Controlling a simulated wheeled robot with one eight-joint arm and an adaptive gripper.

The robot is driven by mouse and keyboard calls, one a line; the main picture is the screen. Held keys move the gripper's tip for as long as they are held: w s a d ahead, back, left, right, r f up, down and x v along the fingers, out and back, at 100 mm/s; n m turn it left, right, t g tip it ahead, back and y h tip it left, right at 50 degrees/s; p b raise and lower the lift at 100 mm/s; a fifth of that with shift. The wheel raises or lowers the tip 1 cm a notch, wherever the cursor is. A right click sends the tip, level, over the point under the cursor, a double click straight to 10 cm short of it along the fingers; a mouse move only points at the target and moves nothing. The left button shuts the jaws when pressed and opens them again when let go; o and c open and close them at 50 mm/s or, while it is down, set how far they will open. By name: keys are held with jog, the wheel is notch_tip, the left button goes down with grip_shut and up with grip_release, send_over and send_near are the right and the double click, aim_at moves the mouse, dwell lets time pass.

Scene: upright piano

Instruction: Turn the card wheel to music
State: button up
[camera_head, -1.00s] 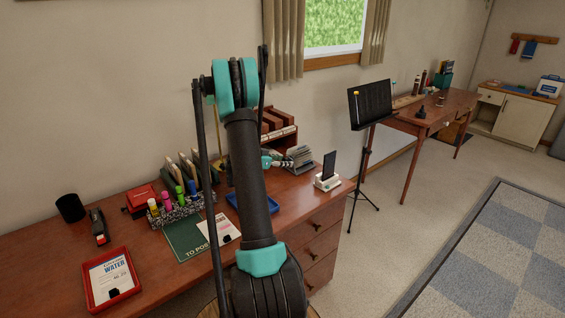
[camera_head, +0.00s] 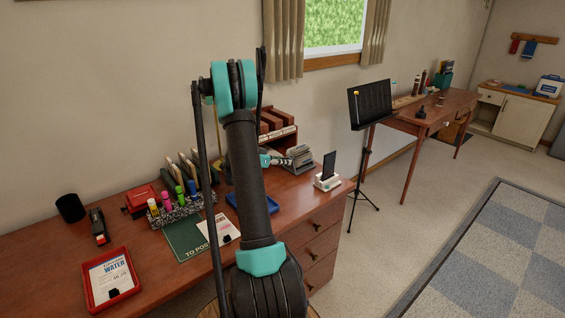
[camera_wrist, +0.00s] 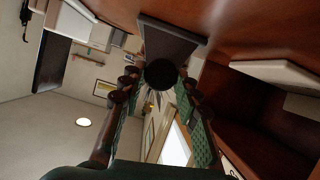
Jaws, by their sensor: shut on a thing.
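The card wheel (camera_head: 301,155), a rotary file with a fan of pale cards, stands on the desk near its back right part. In the wrist view, the card wheel's round black knob (camera_wrist: 160,74) sits between the fingertips of my gripper (camera_wrist: 161,80). The fingers are shut on the knob. The wheel's grey stand shows beyond it, and its cards are mostly hidden behind the knob. The label on the wheel cannot be read.
A phone on a white dock (camera_head: 327,172) stands right of the wheel. A wooden organiser (camera_head: 279,130) stands behind it. A blue tray (camera_head: 232,200), a marker holder (camera_head: 176,208) and a red tray (camera_head: 110,280) lie to the left. A music stand (camera_head: 368,110) is beyond the desk.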

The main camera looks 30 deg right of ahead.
jog(key=n+g, duration=0.2)
jog(key=n, duration=0.2)
jog(key=shift+w+f+g+h, duration=0.15)
jog(key=shift+w+g+h, duration=0.2)
jog(key=shift+g+h, duration=0.05)
jog(key=n+g, duration=0.1)
jog(key=n, duration=0.1)
jog(key=n+g+h, duration=0.1)
jog(key=n, duration=0.2)
jog(key=shift+w+f, duration=0.1)
jog(key=shift+f, duration=0.1)
dwell(0.4)
jog(key=o, duration=1.1)
jog(key=shift+o, duration=0.2)
notch_tip(320, 180, up, 10)
